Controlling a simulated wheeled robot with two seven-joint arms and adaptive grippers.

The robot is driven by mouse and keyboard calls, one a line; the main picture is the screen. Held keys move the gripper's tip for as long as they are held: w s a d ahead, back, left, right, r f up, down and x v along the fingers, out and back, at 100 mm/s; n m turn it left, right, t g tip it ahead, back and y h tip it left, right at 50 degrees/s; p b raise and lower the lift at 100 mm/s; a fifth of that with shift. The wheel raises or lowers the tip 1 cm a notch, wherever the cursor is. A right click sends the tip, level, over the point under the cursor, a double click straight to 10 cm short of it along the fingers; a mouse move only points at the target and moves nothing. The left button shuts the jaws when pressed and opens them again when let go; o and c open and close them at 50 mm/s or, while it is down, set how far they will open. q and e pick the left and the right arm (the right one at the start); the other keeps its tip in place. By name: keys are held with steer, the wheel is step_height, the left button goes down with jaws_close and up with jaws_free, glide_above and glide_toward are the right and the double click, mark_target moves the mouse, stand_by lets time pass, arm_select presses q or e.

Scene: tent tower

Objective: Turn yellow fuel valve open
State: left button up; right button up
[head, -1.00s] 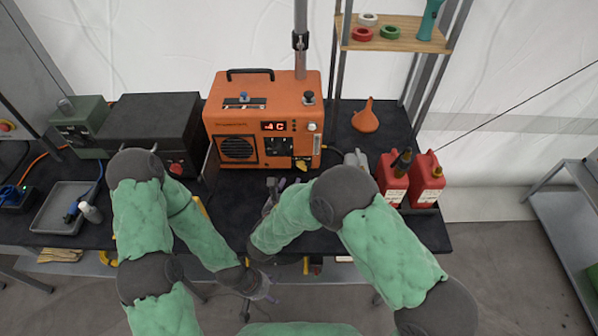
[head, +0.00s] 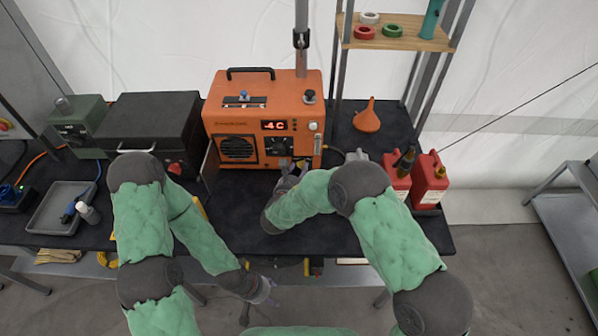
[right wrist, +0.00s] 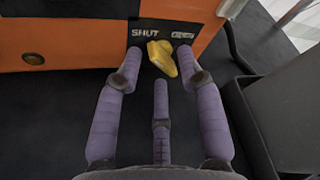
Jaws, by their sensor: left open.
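The yellow fuel valve (right wrist: 162,57) sits on a black plate low on the front of the orange heater box (head: 262,105). In the right wrist view it lies between the labels "SHUT" on its left and "OPEN" on its right, its handle angled down and slightly right. My right gripper (right wrist: 160,75) is open, with purple fingers spread left and right of the valve and a third finger below it. I cannot tell whether any finger touches it. In the head view my right gripper (head: 292,172) is at the heater's lower front. My left gripper (head: 264,290) is open and empty, low in front of the table.
Red fuel cans (head: 430,181) stand on the right of the dark table, with an orange funnel (head: 367,117) behind them. A dark case (head: 150,120) and a grey tray (head: 62,207) are on the left. A grey block (right wrist: 280,100) is right of my right gripper.

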jaws_close()
steer(key=m+y+b, duration=0.1)
steer(key=m+b, duration=0.1)
steer(key=b, duration=0.1)
steer(key=shift+d, duration=0.15)
steer(key=m+y+b, duration=0.1)
steer(key=m+b, duration=0.1)
steer(key=b, duration=0.1)
steer(key=m+y+b, duration=0.1)
steer(key=m+b, duration=0.1)
steer(key=b, duration=0.2)
steer(key=m+y+b, duration=0.1)
steer(key=y+b, duration=0.1)
steer(key=b, duration=0.2)
steer(key=shift+d+m+g, duration=0.3)
steer(key=shift+d+m, duration=0.05)
steer(key=shift+m, duration=0.05)
steer(key=shift+d+r+m+y+b, duration=0.1)
steer(key=shift+r+m+y+b, duration=0.1)
steer(key=shift+m+y+b, duration=0.4)
steer(key=shift+d+m+y, duration=0.1)
steer(key=shift+m+y, duration=0.5)
steer(key=shift+m, duration=0.5)
